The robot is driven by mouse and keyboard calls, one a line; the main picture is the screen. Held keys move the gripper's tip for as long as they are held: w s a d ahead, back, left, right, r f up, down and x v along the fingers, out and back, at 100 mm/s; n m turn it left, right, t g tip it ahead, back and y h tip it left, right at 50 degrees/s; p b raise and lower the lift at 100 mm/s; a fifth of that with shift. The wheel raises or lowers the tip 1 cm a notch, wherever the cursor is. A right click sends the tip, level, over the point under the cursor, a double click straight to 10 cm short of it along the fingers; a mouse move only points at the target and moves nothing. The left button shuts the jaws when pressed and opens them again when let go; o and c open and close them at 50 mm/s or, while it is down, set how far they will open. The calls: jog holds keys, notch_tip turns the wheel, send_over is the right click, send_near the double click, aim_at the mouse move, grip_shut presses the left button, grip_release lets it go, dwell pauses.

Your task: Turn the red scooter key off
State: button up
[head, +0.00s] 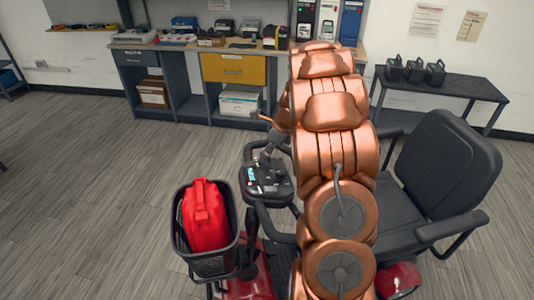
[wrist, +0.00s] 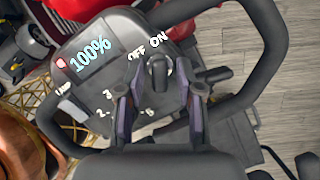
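The red scooter (head: 250,286) stands in front of me, with a dark control console (head: 265,178) on its tiller. In the wrist view, the console (wrist: 95,75) shows a lit "100%" display and the white words OFF and ON. A dark key (wrist: 158,70) stands in the console just below these words, its upper end close to ON. My gripper (wrist: 160,95) is open, with one finger to each side of the key's lower side and gaps between. In the head view, my gripper (head: 268,150) is over the console; the key cannot be made out there.
Black handlebar loops (wrist: 265,45) surround the console. A black basket (head: 205,265) with a red bag (head: 204,215) is at the scooter's front; a black seat (head: 445,165) is to the right. A workbench (head: 232,70) and side table (head: 450,85) stand behind. Floor at left is clear.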

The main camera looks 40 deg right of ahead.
grip_shut()
jog(key=shift+n, duration=0.4)
jog(key=n+b, duration=0.1)
jog(key=n, duration=0.1)
jog(key=n+g+b, duration=0.1)
jog(key=n, duration=0.1)
jog(key=shift+w+f+n+y, duration=0.1)
jog(key=shift+f+n+y, duration=0.1)
jog(key=shift+n+y, duration=0.15)
jog(key=n+g+b, duration=0.1)
jog(key=n+b, duration=0.1)
jog(key=n, duration=0.1)
jog(key=shift+d+n, duration=0.1)
jog(key=shift+n, duration=0.15)
jog(key=shift+n+g+y+b, duration=0.35)
jog(key=shift+n+b, duration=0.55)
jog(key=shift+n, duration=0.6)
jog(key=shift+r, duration=0.1)
